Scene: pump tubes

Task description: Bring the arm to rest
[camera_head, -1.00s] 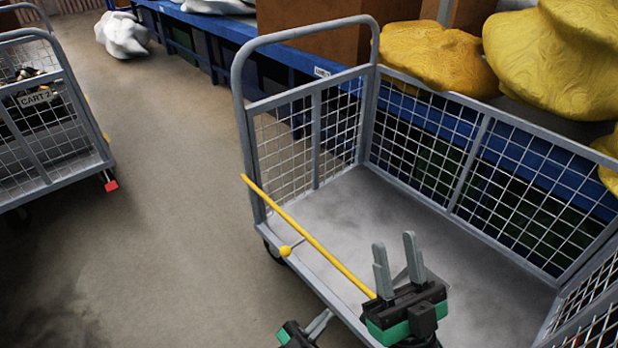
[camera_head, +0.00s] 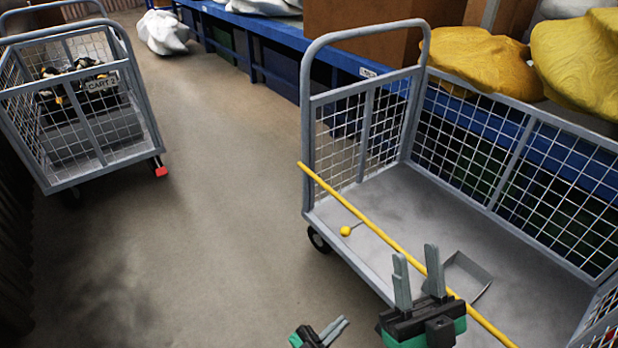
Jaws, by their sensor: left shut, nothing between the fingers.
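My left gripper (camera_head: 339,324) is low in the head view, its two grey fingers close together with nothing between them. Only its front part shows. My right gripper (camera_head: 415,252) stands to its right with its two grey fingers pointing up and a gap between them. It appears empty, in front of the open side of a grey mesh cart (camera_head: 368,268). My arms are mostly out of the picture.
A small grey tray (camera_head: 482,270) shows inside. Another cart (camera_head: 100,165) stands at left. Yellow sacks (camera_head: 478,58) lie behind. The floor (camera_head: 200,240) between the carts is clear.

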